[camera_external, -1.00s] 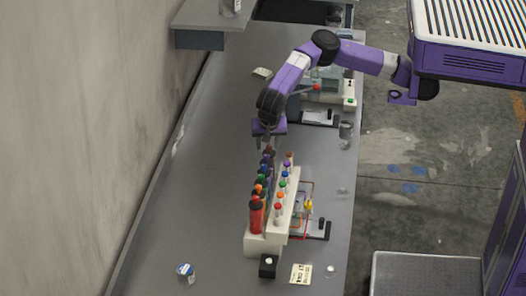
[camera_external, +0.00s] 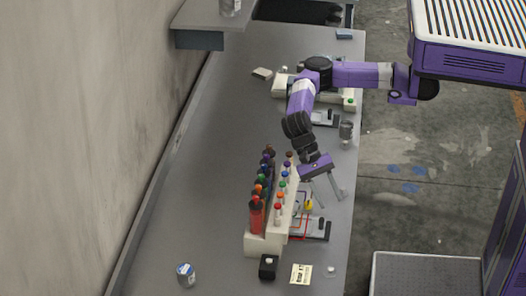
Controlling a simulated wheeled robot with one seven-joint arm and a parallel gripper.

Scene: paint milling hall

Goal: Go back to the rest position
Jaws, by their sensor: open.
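My gripper (camera_external: 331,202) hangs over the right side of the grey bench, just right of the far part of the bottle rack. Its two fingers are spread apart and point down, with nothing between them. My purple arm reaches in from the upper right and bends down to it. How high the fingertips are above the bench, I cannot tell.
A white stepped rack (camera_external: 262,243) holds several colour-capped bottles in rows. A red-framed device (camera_external: 318,232) lies beside it. A small black box (camera_external: 268,268), a paper note (camera_external: 301,274) and a small can (camera_external: 186,274) lie nearer. The bench's left side is mostly clear.

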